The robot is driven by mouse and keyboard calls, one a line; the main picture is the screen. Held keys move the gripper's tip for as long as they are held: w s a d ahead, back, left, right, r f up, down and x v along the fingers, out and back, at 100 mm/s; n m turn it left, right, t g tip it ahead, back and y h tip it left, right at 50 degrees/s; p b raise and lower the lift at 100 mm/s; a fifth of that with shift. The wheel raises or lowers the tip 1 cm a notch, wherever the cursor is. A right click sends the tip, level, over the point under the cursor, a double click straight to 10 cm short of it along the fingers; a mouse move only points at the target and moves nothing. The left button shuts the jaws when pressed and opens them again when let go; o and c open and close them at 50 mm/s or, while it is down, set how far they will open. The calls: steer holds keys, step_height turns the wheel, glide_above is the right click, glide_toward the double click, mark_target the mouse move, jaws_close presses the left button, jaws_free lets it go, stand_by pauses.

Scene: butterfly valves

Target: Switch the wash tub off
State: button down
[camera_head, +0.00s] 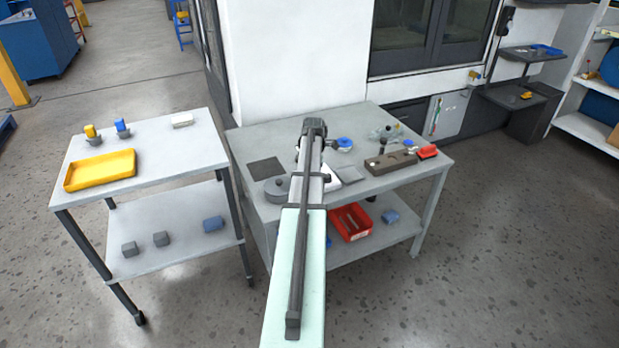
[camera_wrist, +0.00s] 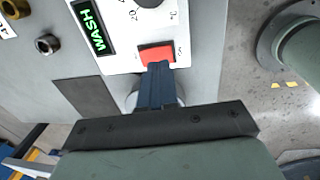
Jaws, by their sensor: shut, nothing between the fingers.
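The wash tub's white control panel (camera_wrist: 125,55) fills the upper middle of the wrist view. It carries a lit green WASH display (camera_wrist: 93,27), a dial (camera_wrist: 148,3) cut off by the top edge, and a red rocker switch (camera_wrist: 155,52). My gripper (camera_wrist: 158,66) is shut and empty, its fingertips at the switch's lower edge. I cannot tell whether they touch it. The fingers hide part of the switch's near side. In the head view the white panel (camera_head: 331,186) shows only partly beside my arm, and my fingers are hidden.
The grey table (camera_head: 245,145) also carries a round grey lidded thing (camera_head: 274,190), a dark square mat (camera_head: 266,168), a blue knob (camera_head: 344,143) and a brown block (camera_head: 390,163). A red bin (camera_head: 351,224) sits on the lower shelf. A cart with a yellow tray (camera_head: 100,170) stands left.

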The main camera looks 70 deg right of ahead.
step_height(320, 180, up, 11)
steer(key=a, duration=0.1)
steer(key=shift+s, duration=0.45)
steer(key=shift+f, duration=0.1)
steer(key=shift+w+d+r, duration=0.2)
steer(key=shift+w+d, duration=0.35)
steer(key=shift+f, duration=0.15)
steer(key=f, duration=0.9)
steer(key=w+d+f, duration=0.1)
steer(key=f, duration=0.3)
steer(key=shift+w+d+f, duration=0.1)
steer(key=shift+f, duration=0.2)
